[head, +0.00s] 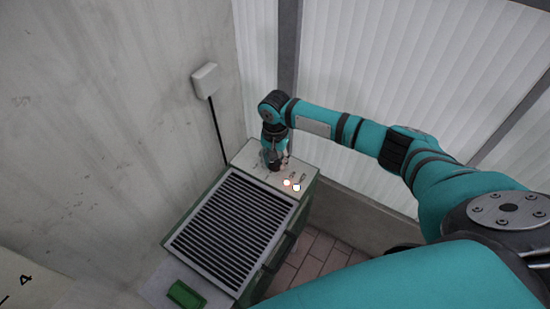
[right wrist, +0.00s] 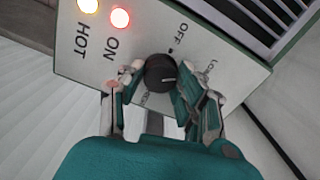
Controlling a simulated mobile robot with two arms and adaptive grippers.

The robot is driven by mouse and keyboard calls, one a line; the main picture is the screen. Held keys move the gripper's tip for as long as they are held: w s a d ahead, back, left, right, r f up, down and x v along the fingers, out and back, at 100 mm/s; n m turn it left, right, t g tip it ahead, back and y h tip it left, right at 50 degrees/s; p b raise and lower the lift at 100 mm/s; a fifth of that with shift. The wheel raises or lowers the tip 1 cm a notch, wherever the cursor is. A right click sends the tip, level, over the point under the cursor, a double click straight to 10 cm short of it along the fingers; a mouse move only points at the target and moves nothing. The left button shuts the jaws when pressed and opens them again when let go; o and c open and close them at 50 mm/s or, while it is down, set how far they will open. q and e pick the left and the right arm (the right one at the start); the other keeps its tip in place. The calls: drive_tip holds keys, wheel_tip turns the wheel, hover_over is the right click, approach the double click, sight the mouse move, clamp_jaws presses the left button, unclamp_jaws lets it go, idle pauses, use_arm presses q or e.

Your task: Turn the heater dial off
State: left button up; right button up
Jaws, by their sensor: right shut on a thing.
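The heater (head: 247,178) is a green box with a dark slatted grille and a pale control panel at its far end. In the right wrist view, the black round dial (right wrist: 160,73) sits on that panel, with the OFF label (right wrist: 178,41) beside it. A small pale mark shows on the dial; I cannot tell exactly where it points. My right gripper (head: 276,163) is over the panel, its fingers closed on either side of the dial. The red light (right wrist: 120,18) by ON and the yellowish light (right wrist: 88,5) by HOT are lit. My left gripper is not in view.
A white box (head: 205,80) on the concrete wall has a dark cable running down behind the heater. A corrugated pale wall (head: 370,60) stands behind my right arm. A small green object (head: 185,294) lies at the heater's near end. Brick floor (head: 312,252) shows to its right.

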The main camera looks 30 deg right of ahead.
drive_tip(key=n+p, duration=0.1)
drive_tip(key=p, duration=0.1)
drive_tip(key=n+p, duration=0.1)
drive_tip(key=p, duration=0.1)
drive_tip(key=shift+r+n, duration=0.3)
drive_tip(key=shift+n, duration=0.1)
drive_tip(key=shift+n+p, duration=0.3)
drive_tip(key=shift+n, duration=0.1)
drive_tip(key=n+p, duration=0.1)
drive_tip(key=n, duration=0.2)
drive_tip(key=shift+f+n+p, duration=0.15)
drive_tip(key=shift+n+p, duration=0.2)
drive_tip(key=shift+n, duration=0.05)
drive_tip(key=shift+f+n+p, duration=0.1)
drive_tip(key=shift+n+p, duration=0.45)
drive_tip(key=shift+n, duration=1.55)
drive_tip(key=o, duration=1.1)
drive_tip(key=shift+o, duration=0.2)
